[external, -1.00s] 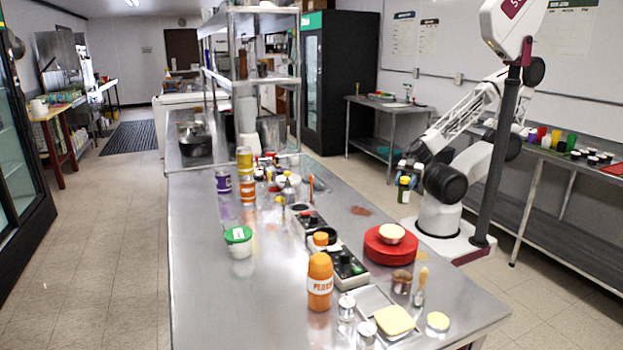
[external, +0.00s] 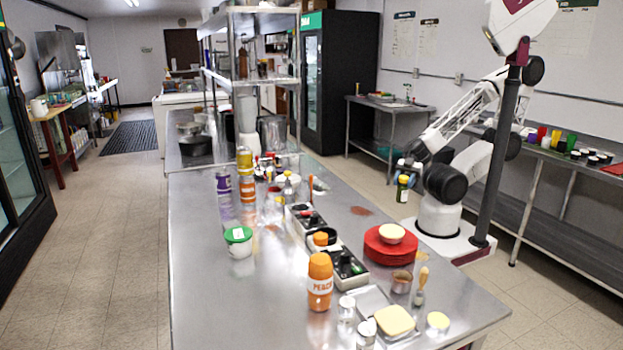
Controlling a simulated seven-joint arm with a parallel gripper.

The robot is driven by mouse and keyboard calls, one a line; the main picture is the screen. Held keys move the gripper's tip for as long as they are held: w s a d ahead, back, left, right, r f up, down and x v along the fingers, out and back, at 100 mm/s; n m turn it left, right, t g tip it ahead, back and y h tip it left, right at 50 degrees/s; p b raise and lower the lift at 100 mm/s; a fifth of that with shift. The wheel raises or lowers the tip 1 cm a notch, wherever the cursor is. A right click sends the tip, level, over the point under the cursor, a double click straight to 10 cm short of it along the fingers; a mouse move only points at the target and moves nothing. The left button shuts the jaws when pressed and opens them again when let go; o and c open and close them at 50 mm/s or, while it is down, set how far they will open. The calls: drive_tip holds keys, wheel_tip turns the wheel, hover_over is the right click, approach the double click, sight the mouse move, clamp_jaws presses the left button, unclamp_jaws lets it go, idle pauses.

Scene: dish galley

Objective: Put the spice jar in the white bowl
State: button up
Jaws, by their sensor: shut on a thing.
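My gripper (external: 409,168) is beyond the right edge of the steel table, to the right of the red plates. It is shut on a small dark green jar with a yellowish label (external: 403,190), which seems to be the spice jar and hangs upright below it. The fingers are too small to make out clearly. A small off-white bowl (external: 391,232) sits on a stack of red plates (external: 391,249), left of and below the held jar in the picture. The jar and this bowl are apart.
The steel table (external: 230,305) has free room at its front left. An orange bottle (external: 320,284), a green-lidded white tub (external: 239,241) and a black-topped tray (external: 347,267) stand on it. Several bottles crowd its far end. A metal shelf (external: 250,85) rises behind.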

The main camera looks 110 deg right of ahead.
drive_tip(key=w+d+r+m+t+h, duration=0.15)
drive_tip(key=w+r, duration=0.35)
drive_tip(key=w, duration=0.7)
drive_tip(key=w+d+r+m+h, duration=0.25)
drive_tip(key=w+r, duration=0.35)
drive_tip(key=w, duration=0.7)
drive_tip(key=w+d+m+h, duration=0.1)
drive_tip(key=w+d, duration=0.3)
drive_tip(key=w, duration=0.9)
drive_tip(key=w+d+m+h, duration=0.1)
drive_tip(key=w+d, duration=0.3)
drive_tip(key=w, duration=0.9)
drive_tip(key=s+d+r+n+y, duration=0.2)
drive_tip(key=d+r, duration=0.1)
drive_tip(key=d, duration=1)
drive_tip(key=s+d+f+n+g+y, duration=0.1)
drive_tip(key=s+d+f+n+y, duration=0.1)
drive_tip(key=s+d+f, duration=0.2)
drive_tip(key=s+d+f+n+g+y, duration=0.1)
drive_tip(key=s+d+f+n+y, duration=0.2)
drive_tip(key=s+d, duration=0.6)
drive_tip(key=shift+s+f, duration=0.65)
drive_tip(key=shift+s, duration=0.85)
